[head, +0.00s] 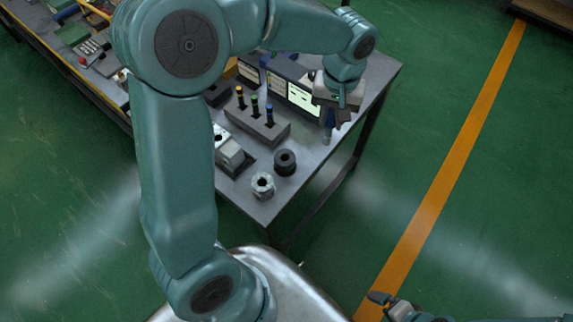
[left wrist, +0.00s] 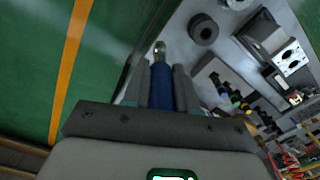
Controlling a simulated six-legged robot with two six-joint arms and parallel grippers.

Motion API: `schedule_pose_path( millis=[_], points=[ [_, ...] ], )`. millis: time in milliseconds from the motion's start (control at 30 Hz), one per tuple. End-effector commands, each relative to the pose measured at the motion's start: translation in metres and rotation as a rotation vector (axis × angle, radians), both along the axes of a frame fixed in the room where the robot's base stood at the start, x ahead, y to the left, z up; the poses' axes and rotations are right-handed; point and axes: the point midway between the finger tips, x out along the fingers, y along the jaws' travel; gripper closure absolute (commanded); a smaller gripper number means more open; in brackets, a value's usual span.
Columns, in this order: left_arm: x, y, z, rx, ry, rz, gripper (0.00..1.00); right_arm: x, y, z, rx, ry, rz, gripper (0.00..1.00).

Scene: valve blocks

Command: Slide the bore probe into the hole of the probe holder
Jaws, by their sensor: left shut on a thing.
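The bore probe has a blue body (left wrist: 162,88) and a metal tip; it shows between the fingers in the left wrist view. In the head view it (head: 329,127) hangs tip down near the table's right edge, partly hidden by my gripper. My left gripper (head: 336,106) is shut on it. A dark round piece with a top hole (head: 285,162), likely the probe holder, stands on the table, apart from the probe and nearer the front; it also shows in the left wrist view (left wrist: 203,29). My right gripper (head: 388,304) is partly visible at the bottom; its opening is unclear.
A grey block (head: 270,132) holds upright tools with yellow, green and blue bands. A silver round part (head: 262,185) and a pale metal block (head: 230,153) stand nearby. A lit screen (head: 304,100) stands behind. The grey table (head: 316,153) has bare room at its front right.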

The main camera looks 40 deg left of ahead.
Motion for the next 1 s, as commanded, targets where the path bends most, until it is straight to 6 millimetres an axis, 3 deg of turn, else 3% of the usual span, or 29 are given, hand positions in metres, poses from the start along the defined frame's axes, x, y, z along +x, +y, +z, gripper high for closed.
schedule_pose_path(
  millis=[33, 200, 333, 500, 667, 1000],
  points=[
    [-0.005, 0.016, 0.009, 0.001, -0.011, 0.132, 1.0, 0.0, 0.0, -0.009, 0.0, 0.0, 0.0, 0.0],
    [-0.03, 0.054, 0.043, -0.003, -0.011, 0.546, 1.0, 0.0, 0.0, -0.021, 0.0, 0.0, 0.0, 0.0],
    [-0.046, 0.072, 0.061, -0.007, -0.01, 0.769, 1.0, 0.0, 0.0, -0.027, 0.0, 0.0, 0.0, 0.0],
    [-0.057, 0.081, 0.07, -0.01, -0.005, 0.911, 1.0, 0.0, 0.0, -0.03, 0.0, 0.0, 0.0, 0.0],
    [-0.059, 0.082, 0.041, -0.008, 0.002, 0.931, 1.0, 0.0, 0.0, -0.032, 0.0, 0.0, 0.0, 0.0],
    [-0.058, 0.082, -0.056, -0.008, 0.002, 0.928, 1.0, 0.0, 0.0, -0.033, 0.0, 0.0, 0.0, 0.0]
  ],
)
